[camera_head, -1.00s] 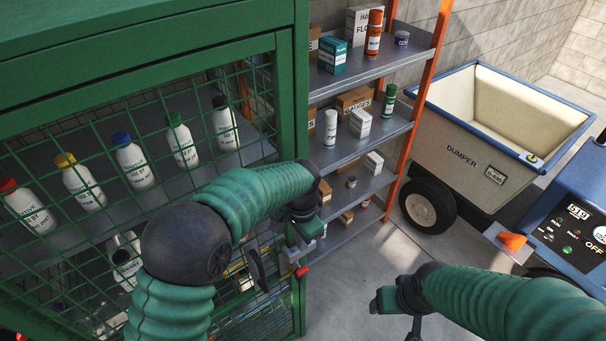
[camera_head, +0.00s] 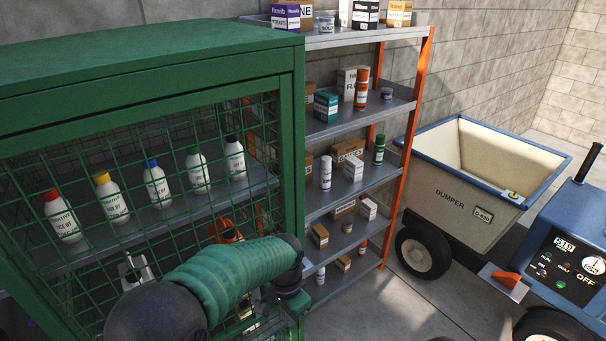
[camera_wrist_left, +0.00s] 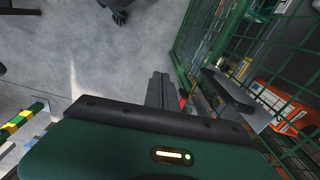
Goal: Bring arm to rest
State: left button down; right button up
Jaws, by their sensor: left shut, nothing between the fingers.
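My left arm comes in from the bottom of the head view, in front of the green mesh cage (camera_head: 150,55). Its wrist end and left gripper (camera_head: 290,303) are by the cage's right front post, low in the picture. The fingertips are hard to make out there. In the left wrist view the left gripper (camera_wrist_left: 190,90) is shut and empty, close beside the green mesh. My right gripper does not show in the head view.
White bottles with coloured caps (camera_head: 156,187) stand inside the cage. A shelf rack (camera_head: 350,128) with boxes and cans stands right of it, then a dumper (camera_head: 455,205) and a blue machine (camera_head: 570,265). Grey floor (camera_head: 385,305) lies clear in front of the rack.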

pick_arm(q)
jog(key=s+a+f+n+t+b, duration=0.1)
jog(key=s+a+f+n+b, duration=0.3)
jog(key=s+a, duration=0.4)
jog(key=s+a+f+n+t+b, duration=0.1)
jog(key=s+a+f+n+b, duration=0.4)
jog(key=s+a, duration=0.3)
jog(key=shift+a+f+n+b, duration=0.25)
jog(key=shift+f+n+b, duration=0.05)
jog(key=shift+f+b, duration=0.35)
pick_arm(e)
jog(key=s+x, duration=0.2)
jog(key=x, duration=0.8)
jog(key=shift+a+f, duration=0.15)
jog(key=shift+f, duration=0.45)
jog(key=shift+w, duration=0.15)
